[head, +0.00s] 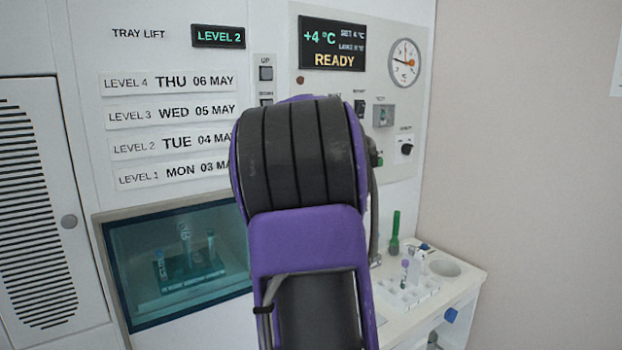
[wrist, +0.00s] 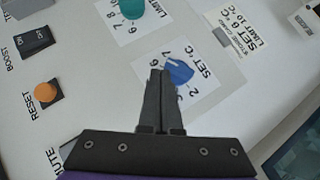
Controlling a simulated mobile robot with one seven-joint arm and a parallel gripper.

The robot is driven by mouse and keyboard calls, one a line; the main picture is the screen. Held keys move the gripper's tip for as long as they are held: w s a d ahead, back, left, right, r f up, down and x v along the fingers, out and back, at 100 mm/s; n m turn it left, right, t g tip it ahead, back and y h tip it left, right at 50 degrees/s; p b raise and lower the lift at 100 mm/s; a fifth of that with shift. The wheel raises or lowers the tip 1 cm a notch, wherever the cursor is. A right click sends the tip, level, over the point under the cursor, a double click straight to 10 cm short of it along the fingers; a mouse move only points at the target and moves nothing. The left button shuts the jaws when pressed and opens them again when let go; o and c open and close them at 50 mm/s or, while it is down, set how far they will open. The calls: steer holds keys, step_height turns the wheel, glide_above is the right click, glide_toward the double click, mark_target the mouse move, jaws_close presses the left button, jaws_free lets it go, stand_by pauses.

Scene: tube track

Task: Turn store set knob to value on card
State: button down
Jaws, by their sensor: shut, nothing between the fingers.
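In the wrist view, the blue set knob (wrist: 179,71) sits on a white dial plate (wrist: 205,88) marked "SET °C" with numerals around it. My gripper (wrist: 160,74) is shut and empty, its fingertips at the knob's left side and partly overlapping the dial. I cannot tell whether they touch the knob. The store card (wrist: 238,27) is at the upper right, reading "SET", a figure that looks like 6 or 8, and "LIMIT 10 °C". In the head view, the display (head: 332,44) shows +4 °C, SET 4 °C and READY; my arm hides the blue knob and card.
Near the blue knob are a teal knob (wrist: 131,8) on its own dial, an orange reset button (wrist: 46,94) and a black boost switch (wrist: 32,42). A round gauge (head: 404,63) is at the panel's upper right. A bench with a white tube rack (head: 408,296) stands below.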

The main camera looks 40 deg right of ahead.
steer(key=shift+r, duration=0.15)
stand_by(0.4)
steer(key=s+a+r, duration=0.6)
steer(key=r, duration=0.4)
steer(key=shift+s+a+r+p, duration=0.15)
steer(key=shift+s+r+p, duration=0.05)
steer(key=shift+r+p, duration=0.2)
